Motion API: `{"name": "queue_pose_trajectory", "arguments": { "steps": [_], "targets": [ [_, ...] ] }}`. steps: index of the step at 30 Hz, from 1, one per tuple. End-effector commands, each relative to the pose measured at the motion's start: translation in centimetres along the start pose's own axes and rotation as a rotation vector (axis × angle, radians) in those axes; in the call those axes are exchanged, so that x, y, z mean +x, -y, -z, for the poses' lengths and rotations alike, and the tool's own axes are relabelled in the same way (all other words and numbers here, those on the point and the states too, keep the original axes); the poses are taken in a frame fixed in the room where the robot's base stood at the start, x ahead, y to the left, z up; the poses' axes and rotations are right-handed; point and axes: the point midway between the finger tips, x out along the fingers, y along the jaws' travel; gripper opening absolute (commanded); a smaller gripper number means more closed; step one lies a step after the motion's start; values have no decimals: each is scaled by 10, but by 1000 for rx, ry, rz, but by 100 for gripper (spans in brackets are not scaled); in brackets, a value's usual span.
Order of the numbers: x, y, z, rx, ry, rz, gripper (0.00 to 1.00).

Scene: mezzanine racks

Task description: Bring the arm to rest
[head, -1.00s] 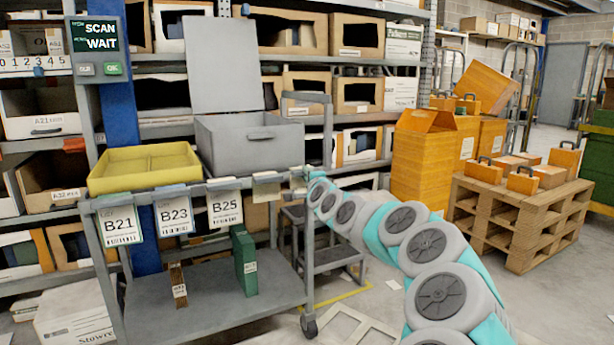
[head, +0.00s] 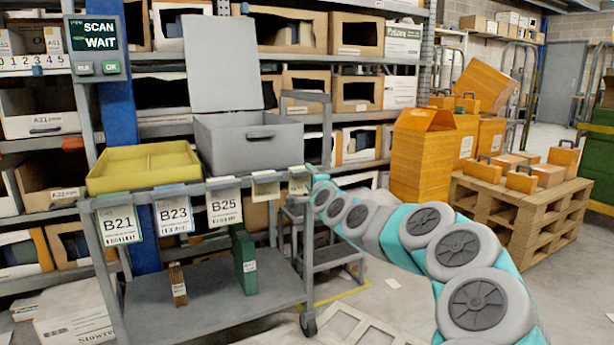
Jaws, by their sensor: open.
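My arm reaches in from the lower right, with grey round joints and teal links. Its far end, with my gripper (head: 311,171), shows small at the right end of the cart's top rail, near the hanging tags. The gripper is open, and I see nothing held in it. Its fingers are too small and partly hidden to make out well. I cannot tell whether it touches the rail or is apart from it.
A grey cart (head: 215,297) carries a yellow tray (head: 145,185), an open grey box (head: 248,165) and hanging tags B21, B23 and B25. A step stool (head: 333,255) stands behind. Orange cartons (head: 420,165) and a wooden pallet stack (head: 510,215) are at the right.

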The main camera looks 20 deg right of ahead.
Motion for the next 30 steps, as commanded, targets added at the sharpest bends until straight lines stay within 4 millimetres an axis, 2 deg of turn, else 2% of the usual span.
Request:
{"name": "queue_pose_trajectory", "arguments": {
  "steps": [3, 9, 17, 20, 23, 26, 27, 30],
  "targets": [
    [-16, -1, -1, 2, 2, -2, 54],
    [-35, -1, 0, 1, 2, -2, 54],
    [-42, 0, -1, 0, 1, -1, 54],
    [-44, 1, -9, -15, 21, -10, 54],
    [-53, 5, -39, -73, 90, -40, 54],
    [-76, 3, -91, -183, 220, -103, 54],
    [-89, 0, -115, -239, 283, -134, 54],
    [-132, -15, -168, -400, 445, -225, 54]
  ]
}}
